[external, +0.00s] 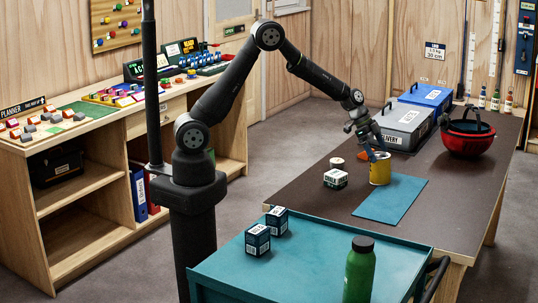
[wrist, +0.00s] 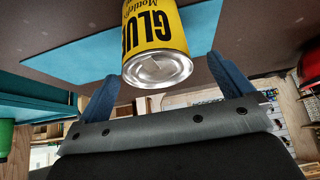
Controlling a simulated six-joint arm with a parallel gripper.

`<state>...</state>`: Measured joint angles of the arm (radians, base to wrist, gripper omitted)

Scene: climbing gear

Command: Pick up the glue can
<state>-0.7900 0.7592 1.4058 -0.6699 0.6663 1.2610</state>
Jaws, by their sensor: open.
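The yellow glue can (external: 380,172) stands upright on the dark table, at the back edge of a blue mat (external: 392,199). In the wrist view the glue can (wrist: 157,32) shows upside down, with its black GLUE lettering and silver lid; its far end is cut off by the picture's top edge. My gripper (external: 371,153) is at the can's top in the external view. In the wrist view its two blue fingers are open, one on either side of the lid end, with gaps visible. The exact depth of the fingers along the can is hard to tell.
A grey toolbox (external: 402,128), a blue box (external: 425,97) and a red helmet (external: 467,139) are behind. A teal cart (external: 320,262) with a green bottle (external: 359,275) is in front.

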